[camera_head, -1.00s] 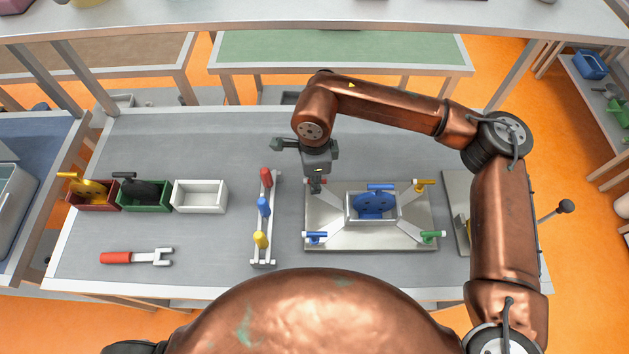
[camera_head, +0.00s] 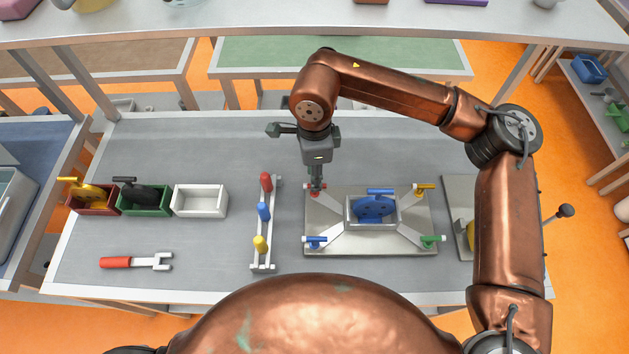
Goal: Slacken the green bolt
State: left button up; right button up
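The green bolt (camera_head: 430,240) sits at the front right corner of the square metal plate (camera_head: 345,245), with nothing touching it. My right gripper (camera_head: 317,186) points down over the plate's back left corner, at the red bolt (camera_head: 311,190), well away from the green bolt. Its fingers partly hide the red bolt, and I cannot tell whether they are shut on it. My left gripper is not in view.
A white box with a blue wheel (camera_head: 375,207) stands mid-plate. Left of the plate is a rack (camera_head: 263,266) with red, blue and yellow handles. A red-handled wrench (camera_head: 135,261) lies front left. Several small bins (camera_head: 201,211) stand behind it.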

aim_at(427, 241)
jog(key=k, duration=1.95)
